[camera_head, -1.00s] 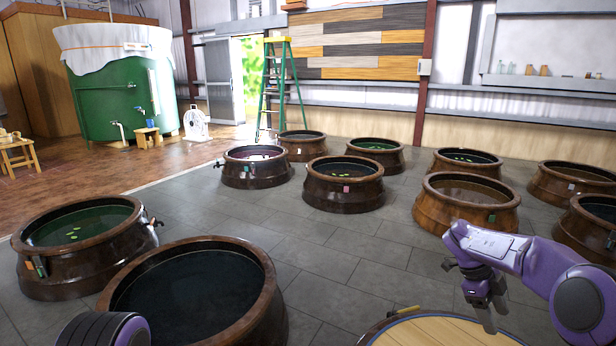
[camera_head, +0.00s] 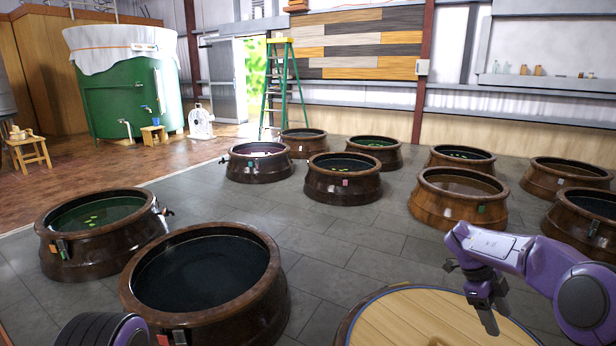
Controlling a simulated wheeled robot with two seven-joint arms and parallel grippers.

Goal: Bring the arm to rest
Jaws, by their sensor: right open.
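My right arm comes in from the right, purple and bent at the elbow. My right gripper (camera_head: 487,305) points down, open and empty, above the right part of a round wooden lid (camera_head: 410,322) with a dark rim. I cannot tell its exact height above the lid. Of my left arm only a purple and black rounded part shows at the bottom left edge; its gripper is out of view.
A large brown jar with dark liquid (camera_head: 205,280) stands at the front left, another with green liquid (camera_head: 103,230) behind it. Several more jars stand farther back, one with brownish liquid (camera_head: 458,200). Grey tiled floor (camera_head: 340,240) lies free between them. A green ladder (camera_head: 281,90) stands behind.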

